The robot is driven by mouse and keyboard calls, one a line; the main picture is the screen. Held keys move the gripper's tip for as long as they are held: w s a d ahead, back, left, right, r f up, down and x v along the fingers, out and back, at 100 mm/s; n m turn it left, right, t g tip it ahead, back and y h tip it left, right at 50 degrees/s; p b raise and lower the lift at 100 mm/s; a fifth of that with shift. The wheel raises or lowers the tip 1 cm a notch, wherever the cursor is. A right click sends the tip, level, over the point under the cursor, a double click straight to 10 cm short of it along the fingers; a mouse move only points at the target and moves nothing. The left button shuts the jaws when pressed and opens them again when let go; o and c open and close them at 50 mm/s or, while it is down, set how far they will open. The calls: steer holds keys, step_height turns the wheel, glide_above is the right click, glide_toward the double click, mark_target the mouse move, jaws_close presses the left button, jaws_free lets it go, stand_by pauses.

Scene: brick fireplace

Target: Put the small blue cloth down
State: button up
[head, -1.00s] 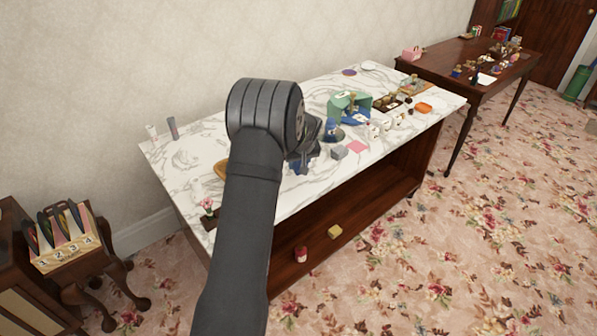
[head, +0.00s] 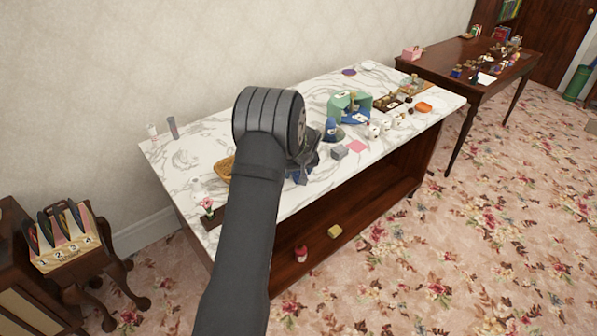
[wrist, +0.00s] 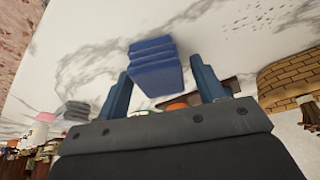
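The small blue cloth (wrist: 155,68) is a folded, layered dark blue block in the wrist view. It sits between the two fingers of my gripper (wrist: 160,75) and reaches past their tips. The left finger meets its side, and the right finger is very close to it. White marble lies behind it; whether the cloth touches the marble is hard to tell. In the head view my gripper (head: 306,165) is over the front part of the marble tabletop (head: 265,133), mostly hidden by my arm, with a little of the blue cloth showing below it.
A grey block (head: 339,152) and a pink square (head: 357,147) lie to the right of my gripper.

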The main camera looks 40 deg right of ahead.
steer(key=v, duration=1.2)
steer(key=shift+r, duration=0.15)
steer(key=x, duration=1.2)
steer(key=shift+f, duration=0.35)
step_height(320, 180, up, 3)
steer(key=shift+f, duration=0.2)
steer(key=shift+r, duration=0.45)
